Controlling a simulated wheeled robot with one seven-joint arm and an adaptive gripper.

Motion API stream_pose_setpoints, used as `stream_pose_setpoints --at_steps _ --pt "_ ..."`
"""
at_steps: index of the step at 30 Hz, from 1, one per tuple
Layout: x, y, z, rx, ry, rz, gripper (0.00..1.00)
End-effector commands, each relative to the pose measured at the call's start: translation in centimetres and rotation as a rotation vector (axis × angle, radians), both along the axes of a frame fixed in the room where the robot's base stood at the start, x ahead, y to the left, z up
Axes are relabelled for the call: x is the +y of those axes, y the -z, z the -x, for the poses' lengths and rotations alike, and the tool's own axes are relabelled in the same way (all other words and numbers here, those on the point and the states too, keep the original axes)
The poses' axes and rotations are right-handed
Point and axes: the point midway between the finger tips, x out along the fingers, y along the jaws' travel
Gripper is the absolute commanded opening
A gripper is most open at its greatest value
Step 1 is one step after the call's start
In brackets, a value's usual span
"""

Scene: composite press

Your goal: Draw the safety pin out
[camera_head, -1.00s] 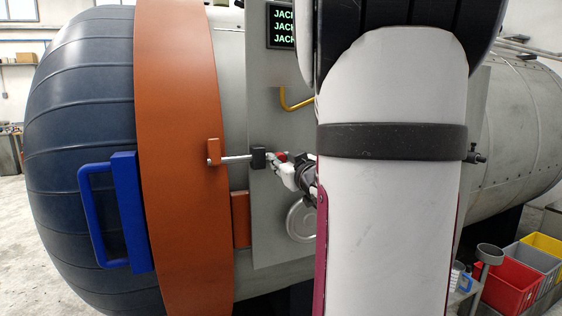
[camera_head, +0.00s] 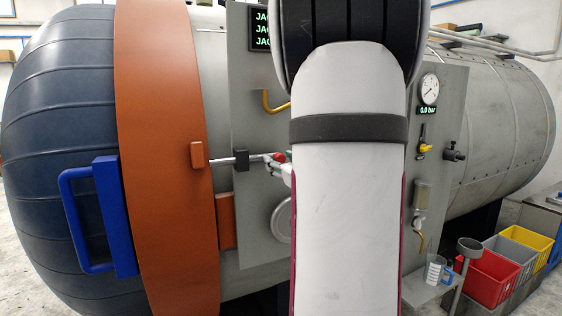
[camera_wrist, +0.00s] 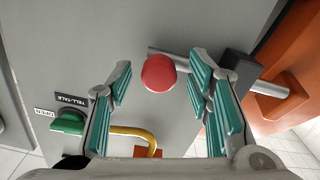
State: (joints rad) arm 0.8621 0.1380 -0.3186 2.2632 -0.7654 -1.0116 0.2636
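The safety pin appears to be the pale metal rod with a red ball knob (camera_wrist: 158,75). In the head view its rod (camera_head: 224,161) runs from an orange lug (camera_head: 198,155) through a black block (camera_head: 241,160), with the red knob (camera_head: 281,157) at the right. The block also shows in the wrist view (camera_wrist: 238,66). My gripper (camera_wrist: 160,60) is open, its teal-padded fingers on either side of the knob, with visible gaps. In the head view my gripper (camera_head: 276,164) is at the knob, partly hidden by my arm.
A blue handle (camera_head: 90,215) and orange ring (camera_head: 165,120) are left. A yellow bent handle (camera_wrist: 135,135) and green tell-tale knob (camera_wrist: 68,123) are on the grey panel near my fingers. A gauge (camera_head: 429,89) and valves are right; coloured bins (camera_head: 490,275) stand lower right.

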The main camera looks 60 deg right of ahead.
Motion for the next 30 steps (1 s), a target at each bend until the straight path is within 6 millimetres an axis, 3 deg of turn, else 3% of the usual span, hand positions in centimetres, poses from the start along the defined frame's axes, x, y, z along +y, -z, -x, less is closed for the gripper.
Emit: stream_pose_setpoints --at_steps 10,24,30 --pt "0.6 0.0 1.0 0.001 0.002 -0.001 0.46" --pt "5.1 0.0 8.5 -0.001 0.003 0.000 0.46" --pt "6.1 0.0 10.0 -0.001 0.001 -0.001 0.46"
